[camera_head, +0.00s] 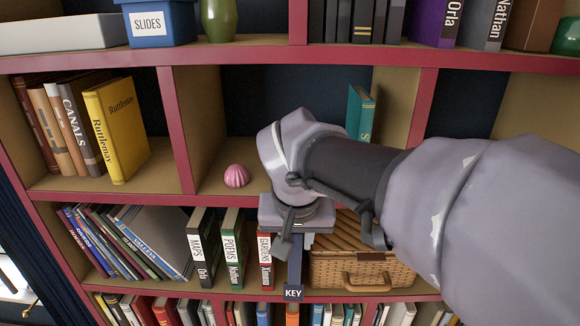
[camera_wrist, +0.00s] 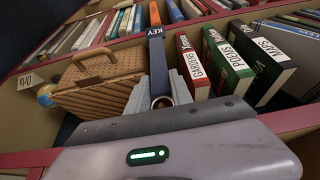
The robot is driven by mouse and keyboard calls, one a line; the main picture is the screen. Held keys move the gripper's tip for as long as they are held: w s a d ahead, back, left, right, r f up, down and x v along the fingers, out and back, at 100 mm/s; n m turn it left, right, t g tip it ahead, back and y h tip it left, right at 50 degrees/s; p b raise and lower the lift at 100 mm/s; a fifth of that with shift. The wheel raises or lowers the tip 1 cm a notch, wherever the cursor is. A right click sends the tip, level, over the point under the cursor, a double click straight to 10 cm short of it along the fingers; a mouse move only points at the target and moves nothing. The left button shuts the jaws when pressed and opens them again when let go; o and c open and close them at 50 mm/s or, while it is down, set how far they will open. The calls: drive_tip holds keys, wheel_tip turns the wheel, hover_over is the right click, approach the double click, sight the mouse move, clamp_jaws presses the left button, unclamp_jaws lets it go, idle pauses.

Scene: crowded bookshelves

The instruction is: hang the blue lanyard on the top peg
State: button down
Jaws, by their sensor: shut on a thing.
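The blue lanyard (camera_wrist: 158,68) is a dark blue strap with a label reading KEY at its far end. It shows between the two grey fingers of my gripper (camera_wrist: 160,88) in the wrist view, with a small ring close to the fingers. My gripper is shut on it. In the head view the lanyard (camera_head: 294,268) hangs below my wrist, in front of the shelf between the red book and the wicker basket. My arm covers part of the scene there. I see no peg in either view.
A wicker basket (camera_head: 350,270) stands right of the lanyard, and a red GARDENS book (camera_head: 265,262) stands left. Green and dark books, a pink shell (camera_head: 236,176) and a teal book (camera_head: 358,112) are on nearby shelves. The middle compartment around the shell has free room.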

drive_tip(key=shift+f, duration=0.3)
drive_tip(key=c, duration=1.1)
unclamp_jaws()
drive_tip(key=shift+w, duration=0.2)
drive_tip(key=shift+s, duration=0.1)
drive_tip(key=shift+r, duration=0.2)
